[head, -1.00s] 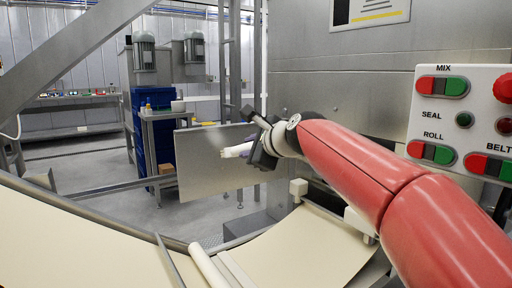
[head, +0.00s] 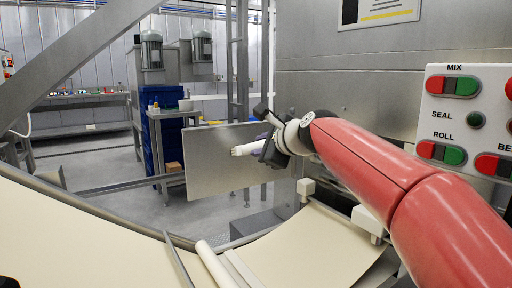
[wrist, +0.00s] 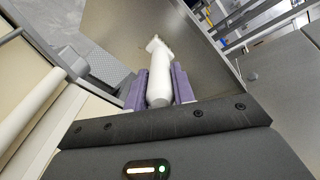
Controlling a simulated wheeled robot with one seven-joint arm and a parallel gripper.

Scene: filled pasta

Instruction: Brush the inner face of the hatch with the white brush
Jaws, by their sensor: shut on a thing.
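The hatch (head: 212,168) is a flat grey metal panel standing open left of the machine; it also fills the upper middle of the wrist view (wrist: 205,40). My gripper (head: 262,147) is in front of the hatch's right part. In the wrist view its purple fingers (wrist: 160,92) are shut on the handle of the white brush (wrist: 159,72). The brush points away from my gripper towards the panel, and in the head view the white brush (head: 244,149) overlaps the panel. I cannot tell whether its head touches the face.
A button panel (head: 470,120) is on the machine at right. Cream pasta sheet (head: 90,235) and a roller (head: 216,264) lie in the foreground. A small table (head: 172,114) and blue crates (head: 152,160) stand behind the hatch. A diagonal grey beam crosses the upper left.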

